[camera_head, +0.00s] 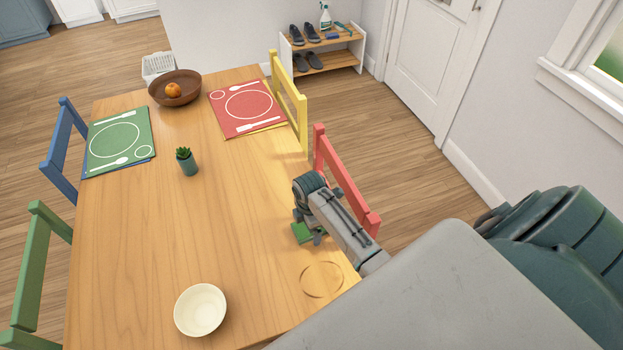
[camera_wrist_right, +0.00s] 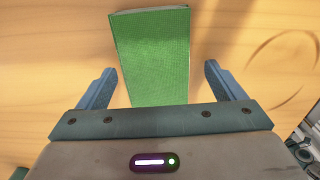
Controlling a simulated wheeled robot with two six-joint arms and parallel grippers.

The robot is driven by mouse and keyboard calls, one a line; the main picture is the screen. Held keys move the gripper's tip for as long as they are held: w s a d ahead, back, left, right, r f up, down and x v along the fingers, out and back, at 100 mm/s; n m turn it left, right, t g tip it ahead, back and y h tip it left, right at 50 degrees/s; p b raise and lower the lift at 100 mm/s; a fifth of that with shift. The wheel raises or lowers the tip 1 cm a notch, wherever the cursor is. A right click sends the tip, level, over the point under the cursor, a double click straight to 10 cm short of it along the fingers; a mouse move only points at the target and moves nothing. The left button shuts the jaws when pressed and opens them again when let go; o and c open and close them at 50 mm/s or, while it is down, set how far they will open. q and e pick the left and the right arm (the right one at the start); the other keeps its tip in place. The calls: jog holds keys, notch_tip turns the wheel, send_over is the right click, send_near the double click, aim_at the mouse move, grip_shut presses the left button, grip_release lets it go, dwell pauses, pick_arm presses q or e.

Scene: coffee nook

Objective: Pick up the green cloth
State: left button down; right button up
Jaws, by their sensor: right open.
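The green cloth (camera_head: 301,233) lies flat on the wooden table near its right edge, partly hidden under my right gripper in the head view. In the right wrist view the green cloth (camera_wrist_right: 155,60) is a folded rectangle, its lower part between the two fingers and its near end hidden by the gripper body. My right gripper (camera_wrist_right: 163,82) is open, with one finger on each side of the cloth and gaps between. It also shows in the head view (camera_head: 311,236), over the cloth. My left gripper is not in view.
On the table (camera_head: 220,215) are a cream bowl (camera_head: 201,309), a potted succulent (camera_head: 187,162), a brown bowl (camera_head: 176,87) with an orange fruit, and green (camera_head: 119,140) and red (camera_head: 247,107) placemats. A red chair (camera_head: 341,178) stands close beside my right arm.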

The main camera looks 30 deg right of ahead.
jog(key=shift+w+f, duration=0.2)
jog(key=shift+f, duration=0.1)
jog(key=shift+s, duration=0.1)
jog(key=c, duration=1.1)
jog(key=shift+o, duration=0.2)
jog(key=shift+r, duration=0.1)
jog(key=shift+r+b, duration=0.55)
jog(key=shift+r, duration=0.25)
jog(key=shift+s+a+r+b, duration=0.4)
jog(key=shift+s+r+b, duration=0.2)
jog(key=shift+r, duration=0.2)
jog(key=s+a+b, duration=0.1)
jog(key=s+a, duration=0.1)
jog(key=s, duration=0.1)
jog(key=s+a+r+b, duration=0.1)
jog(key=s+a, duration=0.2)
jog(key=s, duration=0.1)
jog(key=s+a+b, duration=0.1)
jog(key=s+a, duration=0.1)
jog(key=s, duration=0.1)
jog(key=shift+s+a+r, duration=0.2)
jog(key=shift+s+a, duration=0.1)
jog(key=shift+s, duration=0.1)
jog(key=shift+s+a+r+b, duration=0.2)
jog(key=shift+s+a+b, duration=0.1)
jog(key=shift+s, duration=0.3)
